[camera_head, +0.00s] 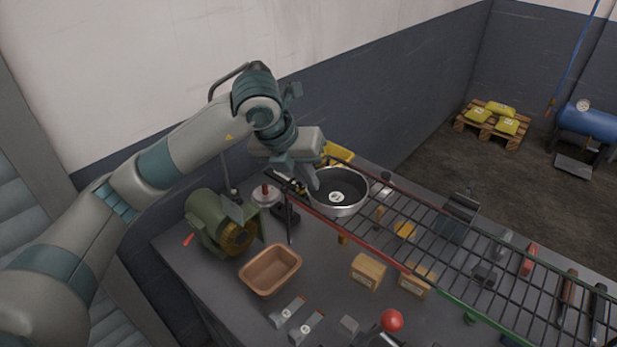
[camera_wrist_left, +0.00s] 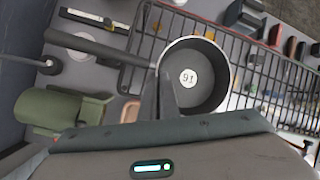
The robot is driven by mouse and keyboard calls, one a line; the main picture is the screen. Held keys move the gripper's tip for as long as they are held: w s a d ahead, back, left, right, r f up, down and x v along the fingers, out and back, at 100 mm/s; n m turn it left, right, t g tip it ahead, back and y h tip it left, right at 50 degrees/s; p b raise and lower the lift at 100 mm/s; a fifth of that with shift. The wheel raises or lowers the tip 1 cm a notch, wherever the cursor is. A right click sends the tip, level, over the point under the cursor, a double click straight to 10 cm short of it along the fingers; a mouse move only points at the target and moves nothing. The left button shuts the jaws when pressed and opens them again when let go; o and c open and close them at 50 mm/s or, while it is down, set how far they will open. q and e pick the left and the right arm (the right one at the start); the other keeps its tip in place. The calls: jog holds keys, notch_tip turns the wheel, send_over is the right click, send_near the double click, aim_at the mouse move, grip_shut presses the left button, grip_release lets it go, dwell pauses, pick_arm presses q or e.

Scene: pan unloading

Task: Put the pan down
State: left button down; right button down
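A round grey pan (camera_head: 352,209) with a dark inside and a white label numbered 91 is at the left end of the wire rack (camera_head: 440,240). It looks level; I cannot tell whether it touches the rack wires. In the left wrist view the pan (camera_wrist_left: 208,92) has its long dark handle (camera_wrist_left: 95,46) pointing to the upper left. My left gripper (camera_head: 307,180) is at the pan's left rim. In the wrist view its fingers (camera_wrist_left: 164,98) are close together, pinching the rim near the handle.
Tools lie at the rack's right side. A wall stands behind; the rack's middle has some bare wires.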

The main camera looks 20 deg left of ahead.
pick_arm(q)
jog(key=c, duration=2)
grip_release()
pick_arm(e)
jog(key=shift+a, duration=0.1)
jog(key=shift+a, duration=0.2)
